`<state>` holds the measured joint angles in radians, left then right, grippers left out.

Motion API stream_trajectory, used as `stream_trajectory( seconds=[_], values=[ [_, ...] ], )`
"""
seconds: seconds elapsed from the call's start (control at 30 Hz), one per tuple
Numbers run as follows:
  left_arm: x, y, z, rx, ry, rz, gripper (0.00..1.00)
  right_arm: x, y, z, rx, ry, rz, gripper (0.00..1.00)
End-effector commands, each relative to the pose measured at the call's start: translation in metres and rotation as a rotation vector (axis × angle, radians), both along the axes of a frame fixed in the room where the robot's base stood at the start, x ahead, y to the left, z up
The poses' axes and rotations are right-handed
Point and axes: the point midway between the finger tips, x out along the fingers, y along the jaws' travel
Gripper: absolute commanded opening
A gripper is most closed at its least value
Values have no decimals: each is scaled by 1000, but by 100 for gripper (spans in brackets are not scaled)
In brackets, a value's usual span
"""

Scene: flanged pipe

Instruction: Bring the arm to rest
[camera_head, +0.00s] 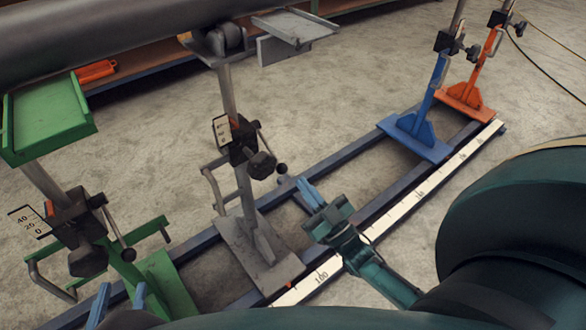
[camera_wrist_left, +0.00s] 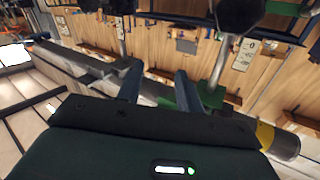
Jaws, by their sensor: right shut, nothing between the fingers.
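My left gripper (camera_head: 120,292) shows only its two blue fingertips at the bottom left of the head view, beside the foot of the green stand (camera_head: 170,280). In the left wrist view its fingers (camera_wrist_left: 157,78) stand apart, with no object visibly gripped; the grey pipe (camera_wrist_left: 78,65) passes behind them. My right gripper (camera_head: 308,190) has its blue fingers together and empty. It is over the floor rail, just right of the grey stand's base (camera_head: 258,252). Most of the left gripper's body is hidden in the head view.
The large dark pipe (camera_head: 110,35) crosses the upper left above the stands. A blue stand (camera_head: 420,130) and an orange stand (camera_head: 468,92) stand further right on the rail, which carries a white scale (camera_head: 405,200). Bare floor (camera_head: 340,100) lies behind the rail.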

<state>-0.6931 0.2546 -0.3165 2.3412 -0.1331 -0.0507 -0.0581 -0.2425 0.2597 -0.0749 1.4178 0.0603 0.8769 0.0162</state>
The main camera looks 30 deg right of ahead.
Motion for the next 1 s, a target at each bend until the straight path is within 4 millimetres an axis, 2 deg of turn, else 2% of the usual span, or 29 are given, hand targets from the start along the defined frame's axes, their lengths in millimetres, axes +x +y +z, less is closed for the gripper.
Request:
stream_trajectory(
  seconds=[0.2, 0.77, 0.87, 1.0],
  values=[
    [0, 1, 0, 3, 11, 3, 36, -16, -4, -6, -1, -2, 0, 0],
    [0, 1, 1, 0, 9, 4, 36, -16, -4, -6, -1, -2, 0, 0],
    [-1, 2, 9, -10, 26, 11, 36, -16, -4, 3, -1, -3, 0, 0],
    [-5, 11, 32, -41, 113, 44, 36, -16, -4, 39, -1, -3, 0, 0]
  ],
)
